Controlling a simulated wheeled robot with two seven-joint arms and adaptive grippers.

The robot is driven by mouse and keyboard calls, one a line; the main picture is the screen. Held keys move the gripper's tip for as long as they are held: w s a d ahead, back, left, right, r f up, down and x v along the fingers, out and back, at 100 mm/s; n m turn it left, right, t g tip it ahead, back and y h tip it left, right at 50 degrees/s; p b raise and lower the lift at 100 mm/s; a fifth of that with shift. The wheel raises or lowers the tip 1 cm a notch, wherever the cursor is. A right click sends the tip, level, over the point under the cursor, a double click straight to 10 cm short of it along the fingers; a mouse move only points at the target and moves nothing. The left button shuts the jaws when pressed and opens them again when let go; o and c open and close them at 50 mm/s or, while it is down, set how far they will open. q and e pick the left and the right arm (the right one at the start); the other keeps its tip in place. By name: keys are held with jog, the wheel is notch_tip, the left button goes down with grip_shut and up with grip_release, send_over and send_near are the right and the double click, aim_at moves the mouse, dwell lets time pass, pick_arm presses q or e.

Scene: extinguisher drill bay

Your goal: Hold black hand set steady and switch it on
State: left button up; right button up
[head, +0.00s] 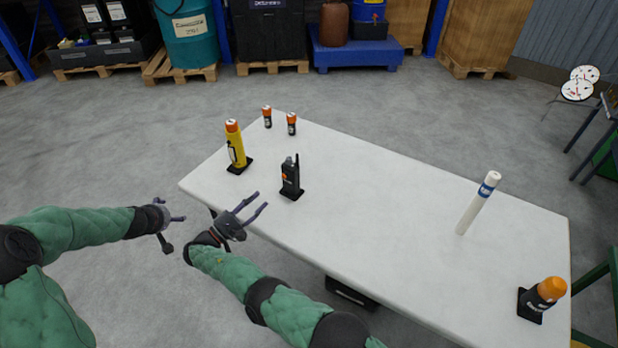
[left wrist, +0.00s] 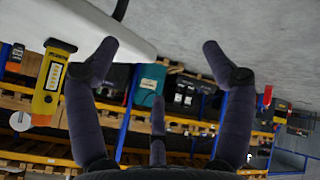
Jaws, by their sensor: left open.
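My left gripper (head: 176,222) is open and empty, farther left, off the table's edge. Its spread fingers also show in the left wrist view (left wrist: 158,50) with nothing between them. The hand set's switch is too small to make out.
On the white table (head: 380,210), a yellow orange-topped device (head: 236,147) stands left of the hand set, with two small orange-capped cylinders (head: 267,117) (head: 291,123) behind. A white tube (head: 478,204) and an orange-topped black item (head: 541,297) are at right. The table's middle is clear.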

pick_arm(q)
jog(key=w+d+r+h, duration=0.1)
jog(key=w+d+r, duration=0.4)
jog(key=d, duration=0.1)
jog(key=w+d+r+g, duration=0.1)
jog(key=d, duration=0.9)
jog(key=d+r+g, duration=0.1)
jog(key=d+r, duration=0.1)
jog(key=d, duration=0.8)
jog(key=w+d+r+g, duration=0.1)
jog(key=d+r, duration=0.1)
jog(key=d, duration=0.8)
jog(key=shift+w+d+r+h, duration=0.2)
jog(key=shift+w+h, duration=0.1)
jog(key=shift+h, duration=0.1)
jog(key=s+d+r+n+t+y, duration=0.1)
jog(key=d+r+n+y, duration=0.35)
jog(key=d+r, duration=0.4)
jog(key=m+t+y, duration=0.2)
jog(key=m+y, duration=0.2)
jog(key=y, duration=0.3)
send_near(299, 175)
jog(key=w+a, duration=0.1)
jog(key=f, duration=0.1)
jog(key=shift+m, duration=0.35)
jog(key=x, duration=1.1)
jog(key=shift+w+a+r, duration=0.1)
jog(key=shift+a+r, duration=0.05)
jog(key=shift+r, duration=0.05)
